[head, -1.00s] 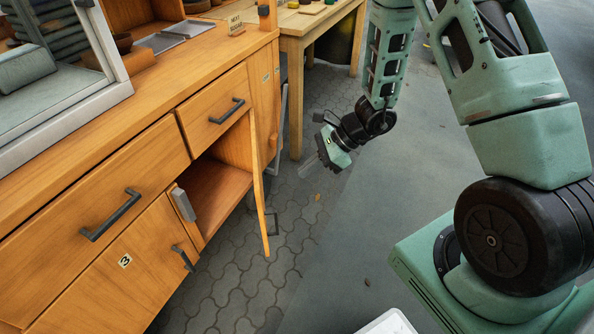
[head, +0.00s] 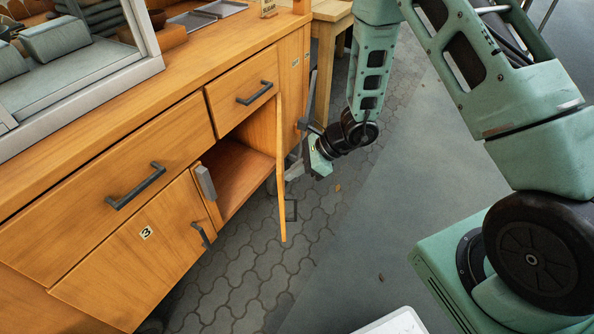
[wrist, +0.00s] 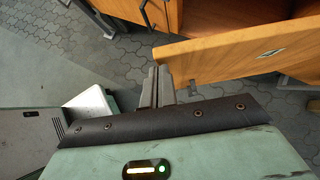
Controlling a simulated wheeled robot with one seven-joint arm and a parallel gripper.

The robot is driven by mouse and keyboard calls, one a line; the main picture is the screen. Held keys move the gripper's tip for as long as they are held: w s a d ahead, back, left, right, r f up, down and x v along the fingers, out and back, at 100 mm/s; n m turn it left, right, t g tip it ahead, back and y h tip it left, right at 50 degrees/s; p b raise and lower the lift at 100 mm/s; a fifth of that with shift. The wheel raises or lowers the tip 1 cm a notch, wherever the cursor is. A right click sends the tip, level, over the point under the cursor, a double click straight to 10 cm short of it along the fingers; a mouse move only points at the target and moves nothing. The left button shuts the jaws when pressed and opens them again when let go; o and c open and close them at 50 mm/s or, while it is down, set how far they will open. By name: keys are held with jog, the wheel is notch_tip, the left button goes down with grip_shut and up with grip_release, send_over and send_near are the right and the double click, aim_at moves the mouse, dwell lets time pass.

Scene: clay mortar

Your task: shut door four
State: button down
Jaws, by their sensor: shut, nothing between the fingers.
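An open wooden cabinet door (head: 281,180), taken as door four, stands out from the cabinet, almost edge-on in the head view. A dark handle (head: 291,210) shows beside its lower part. In the wrist view the door (wrist: 225,58) reaches in from the right with a small pale plate (wrist: 270,53) on its face; I cannot read it. My gripper (head: 301,155) is just right of the door, on its outer side. Its fingers (wrist: 157,80) are together and empty, close to the door's left end in the wrist view. I cannot tell whether they touch it.
The open compartment (head: 240,170) beside the door looks empty. Door three (head: 140,250) is shut at the left, with drawers above. A grey block (head: 206,183) sits at the compartment's left edge. A wooden table (head: 328,50) stands behind. Paved floor in front is clear.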

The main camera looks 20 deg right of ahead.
jog(key=shift+a, duration=0.15)
jog(key=w+a+m+t+b, duration=0.1)
jog(key=w+a+b, duration=0.3)
jog(key=a, duration=0.4)
jog(key=w+a+m+t+h+b, duration=0.1)
jog(key=w+a+b, duration=0.3)
jog(key=a, duration=0.4)
jog(key=shift+w+a+m, duration=0.3)
jog(key=shift+w+m, duration=0.1)
jog(key=shift+w, duration=0.4)
jog(key=shift+d, duration=0.15)
